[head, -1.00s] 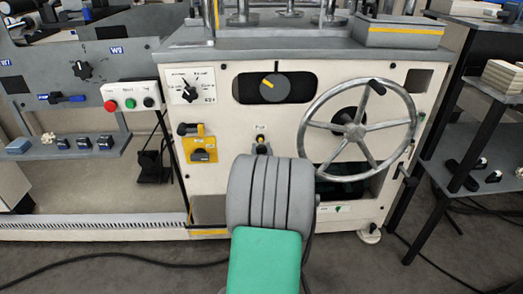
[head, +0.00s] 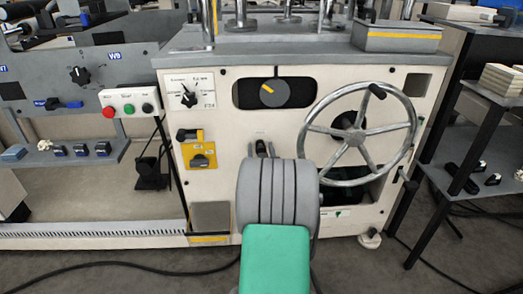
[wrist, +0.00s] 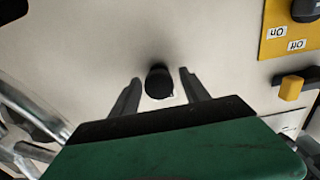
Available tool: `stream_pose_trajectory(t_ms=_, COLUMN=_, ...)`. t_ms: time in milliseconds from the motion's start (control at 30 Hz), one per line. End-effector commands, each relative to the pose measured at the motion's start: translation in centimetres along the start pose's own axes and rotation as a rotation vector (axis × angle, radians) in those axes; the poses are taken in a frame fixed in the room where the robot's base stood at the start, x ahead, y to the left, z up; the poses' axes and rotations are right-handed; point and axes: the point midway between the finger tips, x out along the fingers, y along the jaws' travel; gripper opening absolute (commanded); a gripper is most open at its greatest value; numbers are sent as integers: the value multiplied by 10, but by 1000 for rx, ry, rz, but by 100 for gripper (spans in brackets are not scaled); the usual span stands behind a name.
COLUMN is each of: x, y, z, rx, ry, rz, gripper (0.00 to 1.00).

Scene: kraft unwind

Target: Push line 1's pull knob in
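A black pull knob (wrist: 159,82) stands out from the cream machine panel in the wrist view. My gripper (wrist: 160,88) is open, with one finger on each side of the knob and a narrow gap showing on both sides.
A yellow switch plate (head: 198,151) is left of my gripper. A large spoked handwheel (head: 349,134) stands out close on the right. A button box (head: 130,102) and small shelf (head: 62,151) are farther left.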

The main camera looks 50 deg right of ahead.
Motion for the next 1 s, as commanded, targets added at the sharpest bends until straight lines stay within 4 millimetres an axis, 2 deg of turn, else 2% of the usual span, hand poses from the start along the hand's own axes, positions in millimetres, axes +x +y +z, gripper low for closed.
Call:
stream_pose_trajectory(t_ms=267, x=-6, y=1, z=-1, rx=0, ry=-1, rz=2, gripper=54)
stream_pose_trajectory(t_ms=367, x=-21, y=1, z=-2, rx=1, ry=-2, rz=2, gripper=54)
stream_pose_trajectory(t_ms=500, x=-51, y=2, z=-2, rx=1, ry=-1, rz=4, gripper=54)
stream_pose_trajectory(t_ms=667, x=-74, y=1, z=-1, rx=1, ry=0, rz=3, gripper=54)
stream_pose_trajectory(t_ms=1000, x=-79, y=0, z=0, rx=0, ry=-1, rz=1, gripper=54)
